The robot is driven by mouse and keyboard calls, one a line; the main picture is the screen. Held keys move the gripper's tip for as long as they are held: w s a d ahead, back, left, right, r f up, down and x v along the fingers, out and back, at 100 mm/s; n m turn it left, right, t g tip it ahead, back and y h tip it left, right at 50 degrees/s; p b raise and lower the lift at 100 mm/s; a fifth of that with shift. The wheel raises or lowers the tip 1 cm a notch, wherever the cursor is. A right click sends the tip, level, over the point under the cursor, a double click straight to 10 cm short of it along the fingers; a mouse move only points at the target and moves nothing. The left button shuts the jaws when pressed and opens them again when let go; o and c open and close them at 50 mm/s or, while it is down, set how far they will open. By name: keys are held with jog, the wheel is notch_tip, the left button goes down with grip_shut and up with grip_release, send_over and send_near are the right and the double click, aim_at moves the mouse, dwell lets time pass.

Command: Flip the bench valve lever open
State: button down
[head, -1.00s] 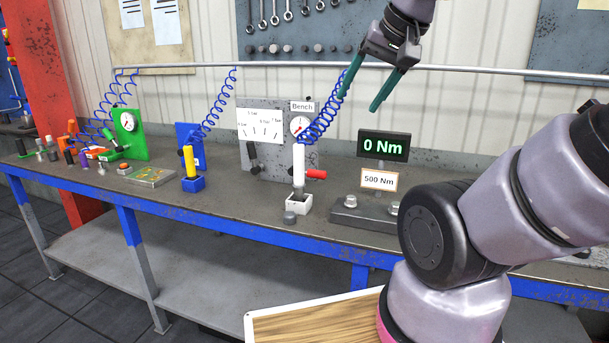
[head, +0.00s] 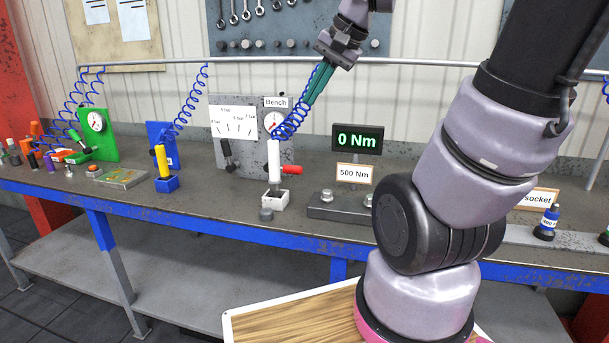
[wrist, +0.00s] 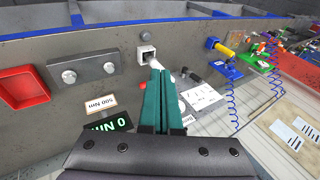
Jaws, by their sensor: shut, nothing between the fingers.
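The bench valve lever looks to be the red lever (head: 291,169) at the lower right of the grey panel (head: 228,143), sticking out to the right, nearly level. The panel carries a round gauge (head: 274,121) and a "Bench" sign (head: 275,102). My gripper (head: 309,101) is shut and empty. In the head view its teal fingers point down, above the red lever and apart from it in the picture.
A white-handled tool (head: 274,160) stands in a white holder (head: 275,199) just left of the red lever. A coiled blue hose (head: 291,121) hangs close to my fingers. The "0 Nm" display (head: 357,139) and a dark block (head: 340,207) stand to the right.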

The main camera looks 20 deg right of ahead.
jog(key=w+d+f+m+y, duration=0.2)
jog(key=w+d+f+m, duration=0.15)
jog(key=w+f, duration=0.4)
jog(key=w+d+f+m+y, duration=0.15)
jog(key=w+f+m, duration=0.3)
jog(key=w, duration=0.65)
jog(key=w+d+f+m+t, duration=0.1)
jog(key=w+d+f+m, duration=0.3)
jog(key=f, duration=0.4)
jog(key=w+d+f+m+t, duration=0.1)
jog(key=w+d+f+m, duration=0.3)
jog(key=d+f, duration=0.2)
jog(key=shift+w+d+f, duration=0.2)
jog(key=shift+w+f, duration=0.1)
jog(key=shift+f, duration=0.55)
jog(key=x, duration=1)
jog(key=shift+a+r, duration=0.1)
jog(key=shift+r, duration=0.1)
